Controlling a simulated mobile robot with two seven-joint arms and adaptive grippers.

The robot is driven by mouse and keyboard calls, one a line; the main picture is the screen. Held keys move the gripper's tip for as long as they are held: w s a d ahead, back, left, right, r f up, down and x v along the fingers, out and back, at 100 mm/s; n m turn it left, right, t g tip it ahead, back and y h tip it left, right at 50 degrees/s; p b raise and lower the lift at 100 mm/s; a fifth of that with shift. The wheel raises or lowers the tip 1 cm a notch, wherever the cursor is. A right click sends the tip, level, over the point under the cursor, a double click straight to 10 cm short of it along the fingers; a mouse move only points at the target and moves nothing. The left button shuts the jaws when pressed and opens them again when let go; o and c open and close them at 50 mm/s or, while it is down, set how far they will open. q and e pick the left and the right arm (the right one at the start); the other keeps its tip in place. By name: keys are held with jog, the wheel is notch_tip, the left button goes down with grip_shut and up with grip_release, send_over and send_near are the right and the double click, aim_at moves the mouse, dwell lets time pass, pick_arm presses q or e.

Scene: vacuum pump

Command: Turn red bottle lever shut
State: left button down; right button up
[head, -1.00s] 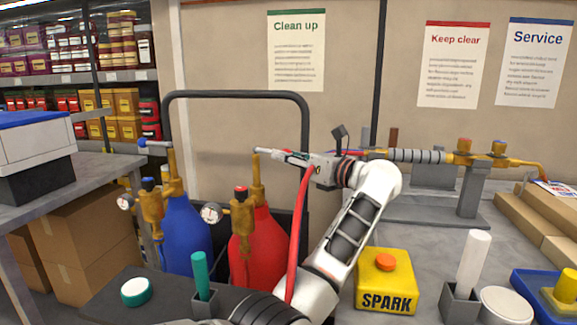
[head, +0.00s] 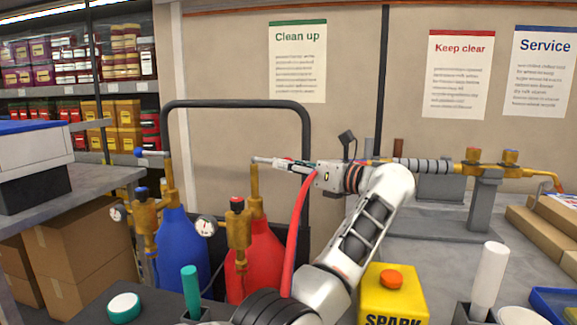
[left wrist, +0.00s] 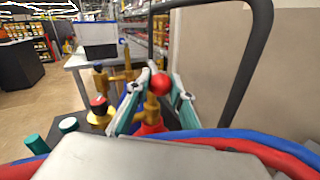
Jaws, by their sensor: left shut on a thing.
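The red bottle (head: 252,265) stands in the cart with a brass valve stem (head: 256,185) rising from it. Its thin grey lever (head: 262,160) points right from the stem top, roughly level. My left gripper (head: 282,163) reaches it from the right and is shut on the lever's end. In the left wrist view the lever's red ball knob (left wrist: 160,85) sits between the two fingers of the left gripper (left wrist: 160,77). In the head view the fingers hide the knob. My right gripper is not in view.
A blue bottle (head: 182,245) with its own lever (head: 152,153) stands left of the red one. The cart's dark handle frame (head: 238,103) rises behind. A yellow SPARK box (head: 392,295) and a torch on a stand (head: 482,205) are on the right. A red hose (head: 296,235) runs beside my arm.

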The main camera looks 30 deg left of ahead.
pick_arm(q)
jog(key=c, duration=1.8)
grip_release()
jog(key=shift+o, duration=0.2)
notch_tip(320, 180, up, 10)
